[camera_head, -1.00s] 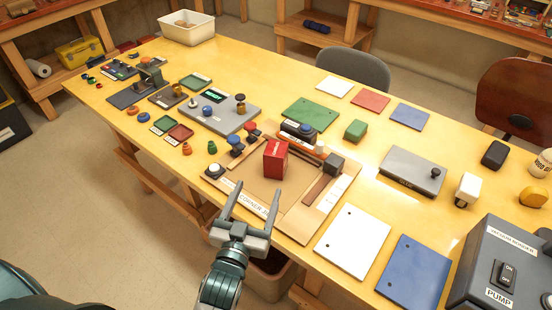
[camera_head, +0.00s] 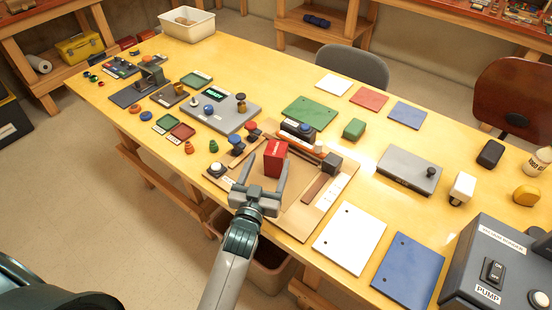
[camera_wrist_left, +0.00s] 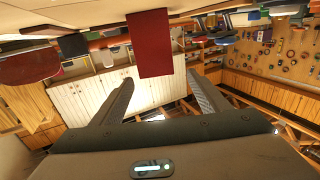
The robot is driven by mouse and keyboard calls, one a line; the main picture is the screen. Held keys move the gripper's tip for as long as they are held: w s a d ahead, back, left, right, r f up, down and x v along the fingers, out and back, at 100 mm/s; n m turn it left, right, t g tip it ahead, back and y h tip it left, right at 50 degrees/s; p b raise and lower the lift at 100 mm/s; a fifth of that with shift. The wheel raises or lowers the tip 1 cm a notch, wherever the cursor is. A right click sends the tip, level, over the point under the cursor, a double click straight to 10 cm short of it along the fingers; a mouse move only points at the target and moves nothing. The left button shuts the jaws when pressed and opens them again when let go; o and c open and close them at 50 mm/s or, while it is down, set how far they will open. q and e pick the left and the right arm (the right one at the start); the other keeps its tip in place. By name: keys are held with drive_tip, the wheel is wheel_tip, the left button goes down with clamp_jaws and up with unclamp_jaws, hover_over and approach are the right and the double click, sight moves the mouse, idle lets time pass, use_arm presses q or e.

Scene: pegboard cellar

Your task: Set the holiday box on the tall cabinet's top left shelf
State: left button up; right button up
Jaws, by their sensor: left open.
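A red box (camera_head: 275,158) with a small pale label, too small to read, stands on the wooden corner board (camera_head: 316,216) on the workbench. I cannot confirm that it is the holiday box. My left gripper (camera_head: 264,174) is open and empty at the near side of the red box, its two fingers pointing toward it. In the left wrist view the red box (camera_wrist_left: 151,44) appears ahead of and between the open fingertips (camera_wrist_left: 161,82). A white-doored cabinet (camera_wrist_left: 85,98) shows behind it there; I cannot tell whether it is the tall cabinet. My right gripper is out of view.
The yellow workbench (camera_head: 120,112) carries many small parts. Red and blue knobs (camera_head: 236,144) stand left of the red box, a dark block (camera_head: 332,162) to its right. White (camera_head: 351,238) and blue (camera_head: 409,271) plates lie right of the board. A grey pump box (camera_head: 500,262) stands at the right.

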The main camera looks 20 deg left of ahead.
sight(273, 156)
use_arm(q)
drive_tip(key=w+p, duration=0.1)
drive_tip(key=w, duration=0.1)
drive_tip(key=w+p, duration=0.1)
drive_tip(key=w, duration=0.1)
drive_tip(key=shift+d, duration=0.2)
drive_tip(key=shift+w+f, duration=0.15)
drive_tip(key=shift+w, duration=0.5)
drive_tip(key=c, duration=1.3)
drive_tip(key=shift+p, duration=0.35)
